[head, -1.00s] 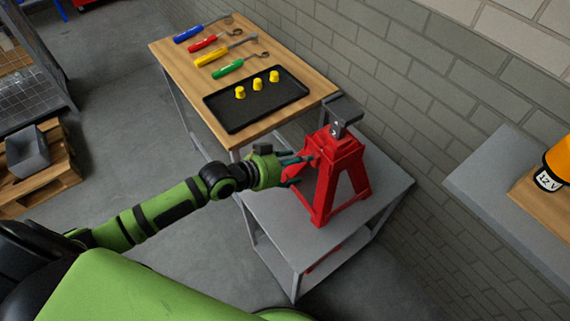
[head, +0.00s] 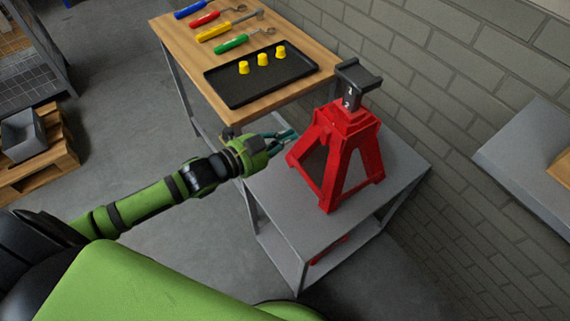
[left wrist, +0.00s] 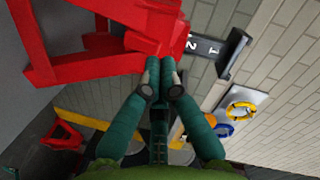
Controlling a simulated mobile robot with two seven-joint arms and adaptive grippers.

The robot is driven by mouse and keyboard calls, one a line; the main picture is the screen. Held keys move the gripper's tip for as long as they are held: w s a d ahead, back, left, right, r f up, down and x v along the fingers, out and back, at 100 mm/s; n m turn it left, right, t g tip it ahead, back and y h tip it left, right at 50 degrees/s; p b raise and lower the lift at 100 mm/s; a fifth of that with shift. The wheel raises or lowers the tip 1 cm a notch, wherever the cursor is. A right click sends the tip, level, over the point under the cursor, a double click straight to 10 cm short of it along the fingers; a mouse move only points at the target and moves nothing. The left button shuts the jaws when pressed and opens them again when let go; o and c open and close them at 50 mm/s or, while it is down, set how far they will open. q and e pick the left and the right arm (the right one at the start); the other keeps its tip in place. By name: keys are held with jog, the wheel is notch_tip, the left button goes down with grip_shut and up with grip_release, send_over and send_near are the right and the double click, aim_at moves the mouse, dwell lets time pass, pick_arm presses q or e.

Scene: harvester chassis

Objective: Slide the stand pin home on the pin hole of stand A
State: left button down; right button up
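Red stand A (head: 340,150) stands upright on the grey cart, its dark post (head: 349,92) marked 1 and 2 rising from the top. In the left wrist view its red frame (left wrist: 90,65) fills the upper left, with the post (left wrist: 203,47) to the right. My left gripper (head: 292,136) is beside the stand's left side. In the wrist view its teal fingertips (left wrist: 160,65) lie together, with nothing visible between them, and overlap the red frame; I cannot tell whether they touch it. I cannot make out the stand pin or the pin hole. My right gripper is out of view.
The grey cart (head: 285,215) has free top around the stand. Behind it, a wooden table (head: 185,50) carries a black tray (head: 245,97) with yellow pieces and several coloured-handled tools. A brick wall (head: 480,90) runs close on the right, with a grey surface (head: 525,150) beside it.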

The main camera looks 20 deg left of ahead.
aim_at(323, 133)
pick_arm(q)
jog(key=w+d+f+m+h+b, duration=0.1)
jog(key=m+b, duration=0.1)
jog(key=m, duration=0.1)
jog(key=w+d+m+b, duration=0.1)
jog(key=d+m, duration=0.1)
jog(key=m, duration=0.1)
jog(key=w+d+f+m+h+b, duration=0.1)
jog(key=d+m+b, duration=0.1)
jog(key=m, duration=0.2)
jog(key=shift+w+d+f+t+h+b, duration=0.1)
jog(key=shift+w+f+t+h+b, duration=0.2)
jog(key=shift+w+f+t+b, duration=0.1)
jog(key=shift+w+d+r, duration=0.1)
jog(key=shift+w+d, duration=0.05)
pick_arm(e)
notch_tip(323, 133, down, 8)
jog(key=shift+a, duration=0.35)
pick_arm(q)
jog(key=shift+w, duration=0.1)
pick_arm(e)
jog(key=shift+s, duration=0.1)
pick_arm(q)
jog(key=shift+x, duration=0.85)
jog(key=shift+p+v, duration=0.4)
jog(key=shift+v, duration=1.65)
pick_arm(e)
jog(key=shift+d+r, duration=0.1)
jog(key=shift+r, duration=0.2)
